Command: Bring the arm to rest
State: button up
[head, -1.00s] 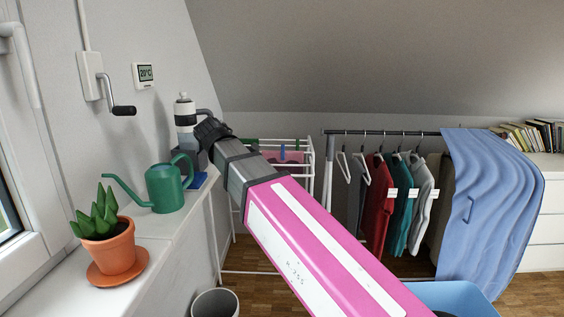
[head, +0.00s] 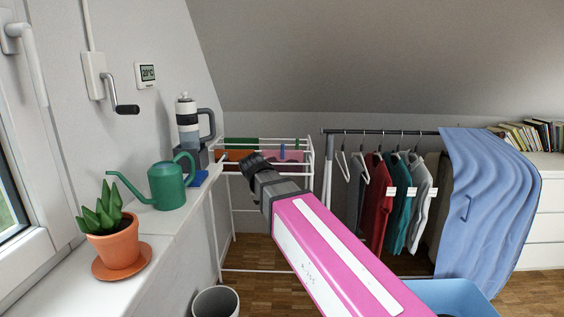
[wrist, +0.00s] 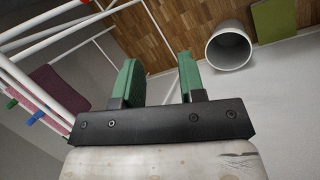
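My arm (head: 335,262), pink and white with a grey end, reaches from the lower right towards the middle of the head view. My gripper (head: 258,163) is dark at its end and stands in front of the drying rack, apart from the windowsill. In the wrist view my gripper (wrist: 158,64) shows two green fingers spread apart with nothing between them, so it is open and empty. The head view does not show the fingers clearly.
A grey and white jug with a handle (head: 188,122), a green watering can (head: 168,186) and a potted plant (head: 115,243) stand on the sill (head: 170,232). A drying rack (head: 308,160), clothes rail (head: 380,132) and bin (head: 215,302) are nearby.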

jog(key=s+d+f+m+g+y, duration=0.1)
jog(key=s+d+f+m, duration=0.1)
jog(key=d+f+m, duration=0.2)
jog(key=s+d+f+m+g+y, duration=0.1)
jog(key=s+d+f+m, duration=0.2)
jog(key=d+f, duration=0.8)
jog(key=s+d+f+m+y, duration=0.1)
jog(key=s+d+f+m, duration=0.2)
jog(key=f, duration=0.8)
jog(key=d+m, duration=0.2)
jog(key=d, duration=0.2)
jog(key=shift+d+f+g+y, duration=0.15)
jog(key=shift+d+g+y, duration=0.15)
jog(key=shift+g+y, duration=0.1)
jog(key=shift+s, duration=0.1)
